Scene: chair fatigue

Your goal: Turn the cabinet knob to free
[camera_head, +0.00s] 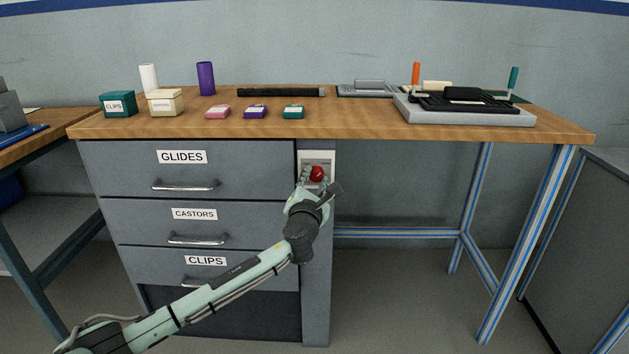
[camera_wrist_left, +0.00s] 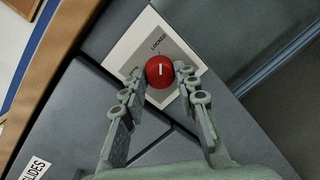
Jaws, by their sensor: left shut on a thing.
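A red round cabinet knob (camera_head: 316,173) sits on a pale plate (camera_head: 327,159) at the top right of the grey drawer cabinet (camera_head: 314,270). My left gripper (camera_head: 315,178) is at the knob, its fingers on either side of it. In the left wrist view the knob (camera_wrist_left: 160,71) shows a white mark on its face and lies between the fingertips (camera_wrist_left: 160,75). The plate (camera_wrist_left: 128,44) carries the word LOCKED near the knob; its other lettering is partly hidden. My right gripper is not in view.
Three drawers labelled GLIDES (camera_head: 182,157), CASTORS (camera_head: 194,214) and CLIPS (camera_head: 206,261) are closed, left of the knob. The wooden bench top (camera_head: 350,131) overhangs above. Space under the bench to the right is open.

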